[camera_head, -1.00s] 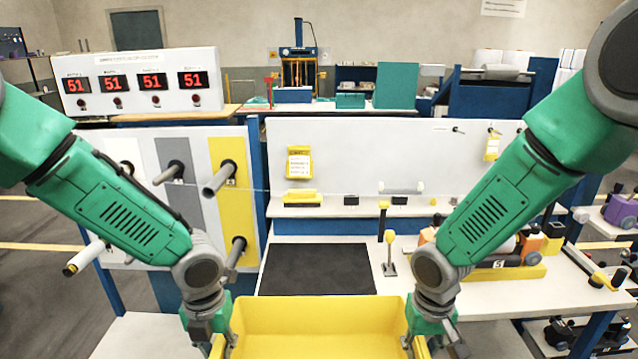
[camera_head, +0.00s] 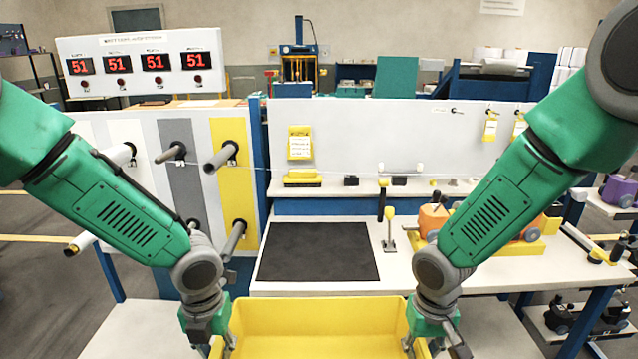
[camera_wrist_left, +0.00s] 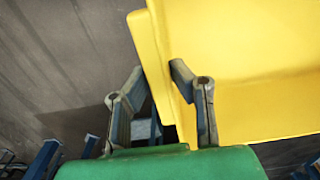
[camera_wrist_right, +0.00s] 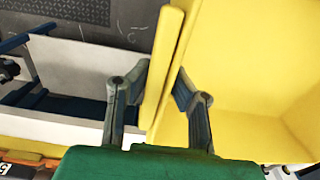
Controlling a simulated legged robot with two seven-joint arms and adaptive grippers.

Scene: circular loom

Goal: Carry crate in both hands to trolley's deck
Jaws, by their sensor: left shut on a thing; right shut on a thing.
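The yellow crate (camera_head: 318,322) is at the bottom middle of the head view, held between my two arms, its lower part cut off by the frame edge. My left gripper (camera_head: 218,347) is at its left side; in the left wrist view its fingers (camera_wrist_left: 160,95) are shut on the crate's yellow wall. My right gripper (camera_head: 420,347) is at the right side; in the right wrist view its fingers (camera_wrist_right: 160,90) straddle and grip the wall. The crate interior (camera_wrist_right: 265,85) looks empty where visible. I cannot identify the trolley's deck in these views.
A white workbench with a black mat (camera_head: 315,252) stands ahead of the crate. A board with grey rods (camera_head: 222,157) stands at left. An orange and yellow device (camera_head: 437,218) sits on the bench at right. Grey floor (camera_head: 40,280) is open at far left.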

